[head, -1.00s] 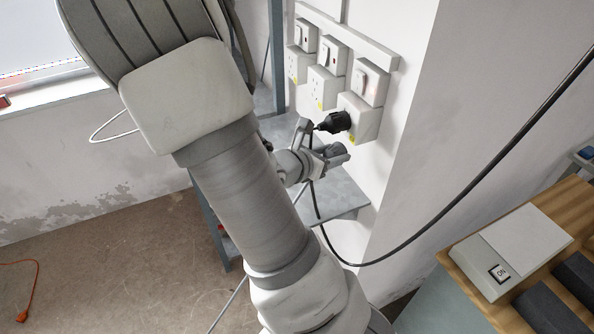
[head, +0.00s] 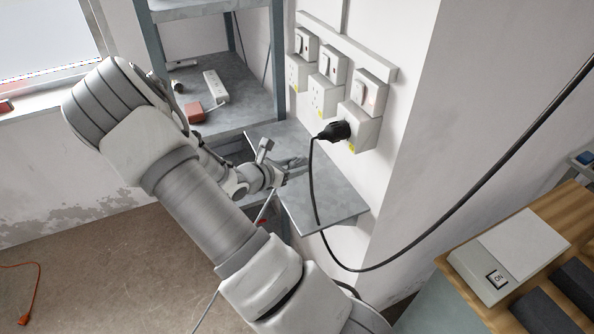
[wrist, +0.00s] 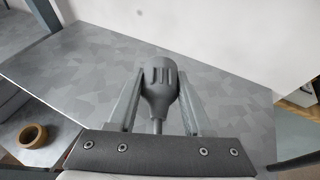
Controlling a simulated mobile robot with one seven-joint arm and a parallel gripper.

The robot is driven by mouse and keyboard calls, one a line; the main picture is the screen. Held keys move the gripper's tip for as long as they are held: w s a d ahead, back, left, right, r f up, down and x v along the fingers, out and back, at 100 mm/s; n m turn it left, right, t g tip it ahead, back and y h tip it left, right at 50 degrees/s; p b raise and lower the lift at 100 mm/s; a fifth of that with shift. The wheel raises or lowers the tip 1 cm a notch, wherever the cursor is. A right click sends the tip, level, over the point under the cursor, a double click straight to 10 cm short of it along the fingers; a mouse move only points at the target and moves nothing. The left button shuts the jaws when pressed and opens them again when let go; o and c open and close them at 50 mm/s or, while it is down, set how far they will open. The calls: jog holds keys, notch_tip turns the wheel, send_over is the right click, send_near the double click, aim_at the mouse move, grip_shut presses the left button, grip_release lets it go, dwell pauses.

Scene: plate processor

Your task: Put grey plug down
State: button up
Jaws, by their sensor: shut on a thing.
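My gripper (wrist: 160,104) is shut on the grey plug (wrist: 159,85), which sits between the two fingers in the wrist view. The plug's cord end points back toward my wrist. Behind the plug lies the small grey shelf (wrist: 90,55) beside the wall. I cannot tell whether the plug touches its surface. In the head view my gripper (head: 285,169) is over the left part of the grey shelf (head: 325,200), and the plug is too small to make out there.
A black plug (head: 334,131) sits in the nearest wall socket (head: 362,124), its cable hanging past the shelf. A rack (head: 240,108) behind holds a white power strip (head: 216,86) and a reddish block (head: 194,112). A wooden-topped bench (head: 440,258) stands at right.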

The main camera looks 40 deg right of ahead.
jog(key=shift+f, duration=1.3)
jog(key=shift+f, duration=0.1)
jog(key=shift+f, duration=0.15)
jog(key=o, duration=1.3)
jog(key=shift+c, duration=0.2)
jog(key=shift+r, duration=0.2)
